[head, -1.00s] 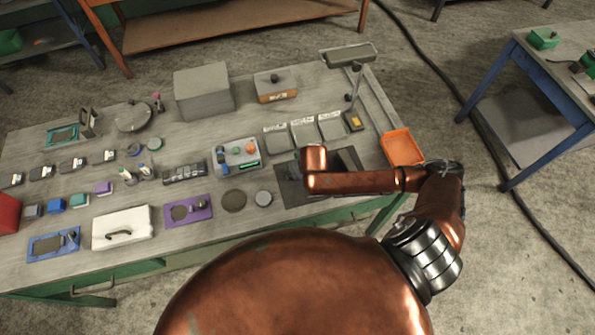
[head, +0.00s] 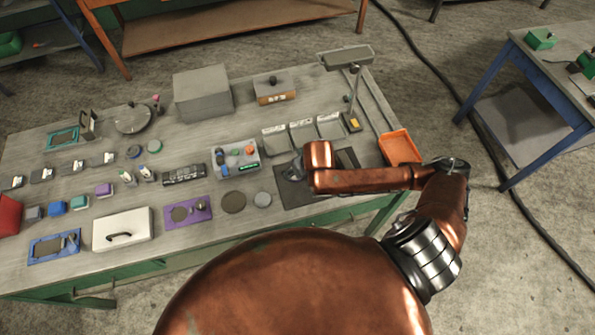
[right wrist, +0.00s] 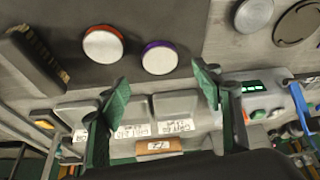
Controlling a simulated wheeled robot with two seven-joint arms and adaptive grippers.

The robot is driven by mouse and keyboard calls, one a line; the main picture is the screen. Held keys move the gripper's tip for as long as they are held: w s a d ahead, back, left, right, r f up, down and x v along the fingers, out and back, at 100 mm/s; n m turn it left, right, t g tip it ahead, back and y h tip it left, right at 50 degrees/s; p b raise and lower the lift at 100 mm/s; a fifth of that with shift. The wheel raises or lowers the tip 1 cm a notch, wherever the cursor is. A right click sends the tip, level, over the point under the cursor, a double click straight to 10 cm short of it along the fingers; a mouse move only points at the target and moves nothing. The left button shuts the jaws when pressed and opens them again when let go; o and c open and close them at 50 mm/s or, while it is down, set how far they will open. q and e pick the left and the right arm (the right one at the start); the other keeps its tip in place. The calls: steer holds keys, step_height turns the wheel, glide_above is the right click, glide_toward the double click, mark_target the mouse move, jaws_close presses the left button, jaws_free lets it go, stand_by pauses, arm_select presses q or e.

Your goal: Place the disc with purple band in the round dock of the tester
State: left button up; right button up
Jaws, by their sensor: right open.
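In the right wrist view, the disc with purple band (right wrist: 159,57) lies flat on a dark mat, its pale top up. My right gripper (right wrist: 161,94) is open and empty, its two green-padded fingers spread just short of this disc. In the head view, my right gripper (head: 291,168) is partly hidden by my copper arm, over the dark mat (head: 294,197); the disc is hidden there. A grey unit with a green display (head: 236,157) stands left of the mat. My left gripper is out of view.
A round dark pad (head: 234,201) and a grey disc (head: 262,199) lie left.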

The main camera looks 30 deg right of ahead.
steer(key=p+v, duration=0.1)
steer(key=v, duration=0.3)
steer(key=shift+r, duration=0.3)
steer(key=shift+o, duration=0.4)
steer(key=shift+s+r+p, duration=0.15)
steer(key=shift+r+p, duration=0.15)
steer(key=shift+p, duration=0.2)
steer(key=w+f+n+g+p, duration=0.1)
steer(key=n+p, duration=0.2)
steer(key=n, duration=0.1)
steer(key=w+f+n+g+y+p, duration=0.1)
steer(key=n+p, duration=0.2)
steer(key=n, duration=0.1)
steer(key=w+d+f+n+g+p, duration=0.1)
steer(key=w+n+p, duration=0.1)
steer(key=n+p, duration=0.1)
steer(key=shift+w+d+f+n+g, duration=0.15)
steer(key=shift+n+g, duration=0.25)
steer(key=shift+n, duration=0.3)
steer(key=shift+w+f+n+p, duration=0.1)
steer(key=shift+f+n+p, duration=0.25)
steer(key=shift+n, duration=0.15)
steer(key=f, duration=0.5)
steer(key=w+f+p, duration=0.1)
steer(key=f, duration=0.1)
steer(key=shift+a+f, duration=0.3)
steer(key=shift+a, duration=0.05)
steer(key=shift+w+r, duration=0.1)
steer(key=c, duration=1.7)
